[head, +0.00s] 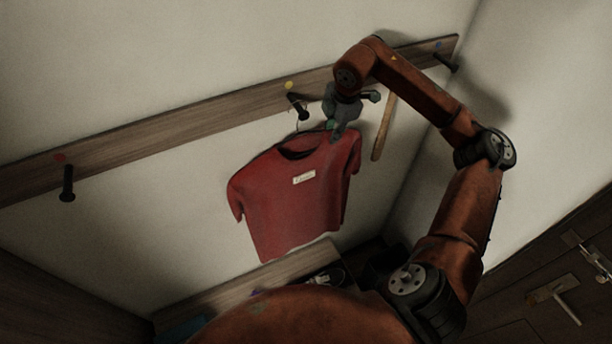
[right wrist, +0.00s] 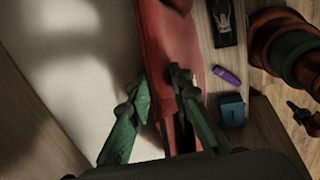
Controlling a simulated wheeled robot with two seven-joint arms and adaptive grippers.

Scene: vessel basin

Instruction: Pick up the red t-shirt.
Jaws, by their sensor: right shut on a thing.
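The red t-shirt (head: 290,198) hangs on a hanger from the middle peg (head: 298,106) of the wooden wall rail, with a small white label on its chest. My right gripper (head: 337,133) is at the shirt's right shoulder, shut on it. In the right wrist view the red cloth (right wrist: 169,50) runs down between the green fingers of my right gripper (right wrist: 160,105). The exact grip on cloth or hanger is hard to tell. My left gripper is not in view.
The rail (head: 190,122) also has a left peg (head: 67,183) and a right peg (head: 447,62). A wooden stick-like thing (head: 384,128) hangs right of the shirt. Below is a bench (head: 262,284); the wrist view shows a purple item (right wrist: 226,75) and a blue box (right wrist: 232,110). A door handle (head: 556,295) is at lower right.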

